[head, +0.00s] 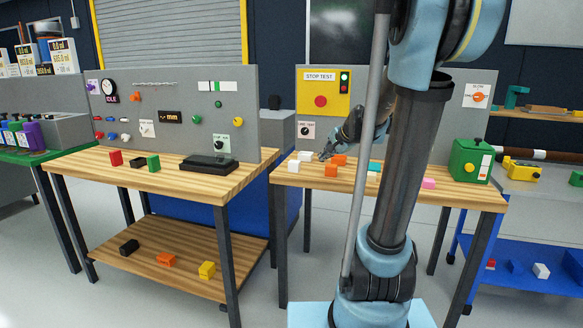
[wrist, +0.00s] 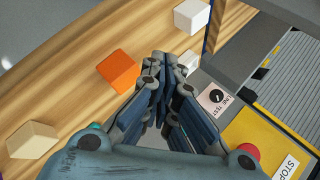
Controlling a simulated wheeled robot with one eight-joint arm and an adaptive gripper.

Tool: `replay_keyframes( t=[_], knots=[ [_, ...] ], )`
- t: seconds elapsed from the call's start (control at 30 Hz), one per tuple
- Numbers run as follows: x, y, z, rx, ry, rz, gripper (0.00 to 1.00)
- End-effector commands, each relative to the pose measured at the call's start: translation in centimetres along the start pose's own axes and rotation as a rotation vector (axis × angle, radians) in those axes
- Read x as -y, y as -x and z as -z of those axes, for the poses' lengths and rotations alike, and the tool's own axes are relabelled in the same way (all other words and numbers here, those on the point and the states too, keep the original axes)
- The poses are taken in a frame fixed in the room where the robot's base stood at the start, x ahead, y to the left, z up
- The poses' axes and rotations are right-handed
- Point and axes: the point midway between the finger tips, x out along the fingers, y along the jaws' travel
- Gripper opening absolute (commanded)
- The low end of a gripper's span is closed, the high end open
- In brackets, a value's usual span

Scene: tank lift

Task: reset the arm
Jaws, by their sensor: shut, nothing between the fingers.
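My gripper (head: 328,153) is at the right-hand workbench in the head view, low over several small blocks and in front of the upright grey panel. My arm hides part of the bench and panel. In the wrist view my gripper's fingers (wrist: 165,78) are together with nothing held. An orange block (wrist: 118,70) lies just left of the fingertips. A white block (wrist: 187,62) is partly hidden behind them. Whether the fingers touch any block cannot be told.
The right workbench (head: 290,177) also bears a green box (head: 470,160). The panel carries a yellow stop-test plate (head: 323,92) and a small knob plate (head: 306,130). A left workbench (head: 150,178) stands apart, with a dark device (head: 208,164) on it.

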Motion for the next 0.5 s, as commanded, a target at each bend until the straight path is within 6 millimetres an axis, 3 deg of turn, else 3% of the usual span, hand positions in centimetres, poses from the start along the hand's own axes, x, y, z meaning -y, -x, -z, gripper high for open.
replay_keyframes(
  t=[0.1,0.5],
  knots=[
    [-2.9,2.0,-2.9,0.024,0.114,-0.067,0.00],
    [-13.9,7.9,-10.8,0.129,0.482,-0.295,0.00]
  ],
)
